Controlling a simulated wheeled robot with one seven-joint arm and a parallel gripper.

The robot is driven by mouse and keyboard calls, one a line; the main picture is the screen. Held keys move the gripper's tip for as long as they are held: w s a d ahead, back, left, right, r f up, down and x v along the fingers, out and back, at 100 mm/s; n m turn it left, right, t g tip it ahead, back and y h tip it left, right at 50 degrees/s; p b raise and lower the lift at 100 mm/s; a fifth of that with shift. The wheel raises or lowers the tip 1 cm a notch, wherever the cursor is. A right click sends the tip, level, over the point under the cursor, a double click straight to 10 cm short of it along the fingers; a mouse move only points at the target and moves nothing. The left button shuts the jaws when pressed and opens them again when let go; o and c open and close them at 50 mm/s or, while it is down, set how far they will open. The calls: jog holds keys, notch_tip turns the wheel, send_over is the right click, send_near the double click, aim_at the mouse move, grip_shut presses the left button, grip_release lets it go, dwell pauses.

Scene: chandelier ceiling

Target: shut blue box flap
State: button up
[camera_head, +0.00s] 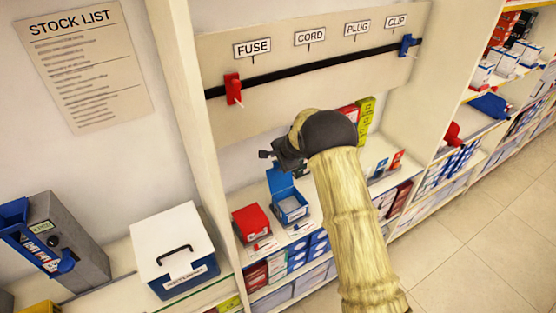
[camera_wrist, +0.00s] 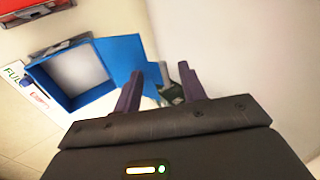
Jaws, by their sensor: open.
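The blue box (camera_head: 291,209) stands open on the shelf in the head view, with its blue flap (camera_head: 280,179) raised at the back. In the wrist view the box (camera_wrist: 78,74) lies to the left, with a pale interior, and the flap (camera_wrist: 125,58) extends from its right side. My gripper (camera_head: 268,155) is just above the raised flap in the head view. In the wrist view my gripper (camera_wrist: 161,76) is open, with the left finger overlapping the flap's edge. I cannot tell whether it touches. Nothing is held between the fingers.
A closed red box (camera_head: 251,222) stands left of the blue box. A white-lidded case (camera_head: 172,240) is farther left, past an upright panel. Red and yellow-green packs (camera_head: 366,115) stand behind my arm. A labelled board (camera_head: 310,70) with a black rail is above.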

jog(key=shift+f, duration=0.1)
jog(key=shift+c, duration=0.4)
jog(key=c, duration=0.7)
grip_shut()
jog(key=shift+w+a+b, duration=0.1)
jog(key=shift+b, duration=0.3)
